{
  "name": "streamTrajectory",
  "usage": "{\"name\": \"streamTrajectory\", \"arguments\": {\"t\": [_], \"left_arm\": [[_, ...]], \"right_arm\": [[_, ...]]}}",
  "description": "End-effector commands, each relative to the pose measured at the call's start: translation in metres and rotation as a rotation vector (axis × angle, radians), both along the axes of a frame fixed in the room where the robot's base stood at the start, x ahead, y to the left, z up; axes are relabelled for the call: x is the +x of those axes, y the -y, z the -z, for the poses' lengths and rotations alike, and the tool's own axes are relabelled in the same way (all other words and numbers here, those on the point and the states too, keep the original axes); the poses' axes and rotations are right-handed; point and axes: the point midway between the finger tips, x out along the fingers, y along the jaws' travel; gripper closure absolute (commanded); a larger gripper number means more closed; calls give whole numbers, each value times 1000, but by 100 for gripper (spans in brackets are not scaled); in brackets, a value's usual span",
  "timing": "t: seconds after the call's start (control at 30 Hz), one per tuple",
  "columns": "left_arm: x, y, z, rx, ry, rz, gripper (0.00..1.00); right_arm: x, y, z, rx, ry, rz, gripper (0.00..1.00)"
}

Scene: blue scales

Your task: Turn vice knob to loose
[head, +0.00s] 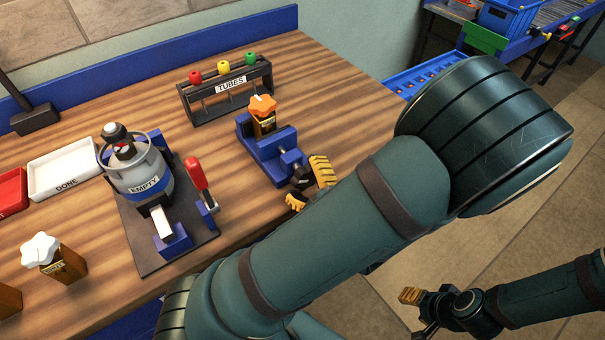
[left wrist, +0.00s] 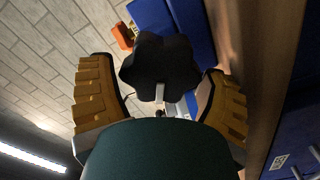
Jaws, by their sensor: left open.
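The blue vice (head: 268,150) stands near the table's front edge, holding a brass block with an orange knob (head: 263,106). The black vice knob (head: 299,173) is at its near end, partly hidden by my left gripper (head: 309,187). In the left wrist view the lobed black knob (left wrist: 160,66) sits between my two yellow fingers, with a visible gap on each side. That gripper is open around the knob and does not appear to grip it. My right gripper (head: 412,298) is at the lower right, away from the table; its jaw opening is unclear.
A black tube rack (head: 228,89) with coloured caps stands behind the vice. A base plate with a canister labelled EMPTY (head: 145,185) and a red-handled clamp (head: 197,175) are to the left. A white-knobbed block (head: 55,258) and the white DONE tray (head: 65,170) are farther left.

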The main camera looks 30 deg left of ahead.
Motion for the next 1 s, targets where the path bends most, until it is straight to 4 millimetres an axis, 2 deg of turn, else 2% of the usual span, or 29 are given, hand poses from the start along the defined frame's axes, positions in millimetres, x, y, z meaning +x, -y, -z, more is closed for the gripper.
{"name": "streamTrajectory", "arguments": {"t": [0.3, 0.5, 1.0], "left_arm": [[-17, 46, 1, -7, 2, 10, 0], [-24, 63, 0, -3, 3, 7, 0], [-26, 67, 0, -1, 3, 5, 0]], "right_arm": [[0, 0, 0, 0, 0, 0, 53], [0, 0, 0, 0, 0, 0, 53], [0, 0, 0, 0, 0, 0, 53]]}}
